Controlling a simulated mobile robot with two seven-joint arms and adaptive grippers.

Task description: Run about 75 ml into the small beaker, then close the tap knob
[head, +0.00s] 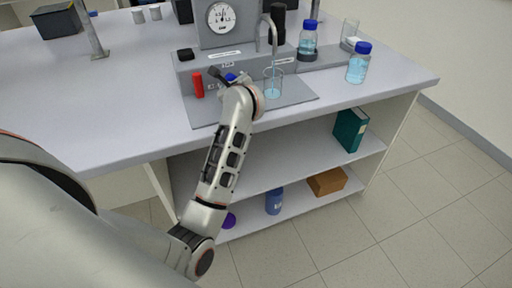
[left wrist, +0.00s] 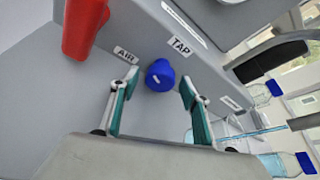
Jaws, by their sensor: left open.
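The blue tap knob (left wrist: 160,75) sits on the rig's grey front face by the TAP label. My left gripper (left wrist: 160,82) is open, with one finger on each side of the knob and a visible gap at both sides. In the head view my left gripper (head: 224,79) is largely hidden. The small beaker (head: 273,86) stands upright under the curved spout (head: 273,38) and holds some blue liquid. A thin blue stream (left wrist: 262,131) shows in the left wrist view. Beaker graduations are unreadable. My right gripper is out of view.
A red handle (head: 198,85) stands left of the knob, near the AIR label (left wrist: 126,55). A pressure gauge (head: 221,18) is above. Blue-capped bottles (head: 358,64) (head: 308,40) stand to the right. The bench front right (head: 370,97) is clear.

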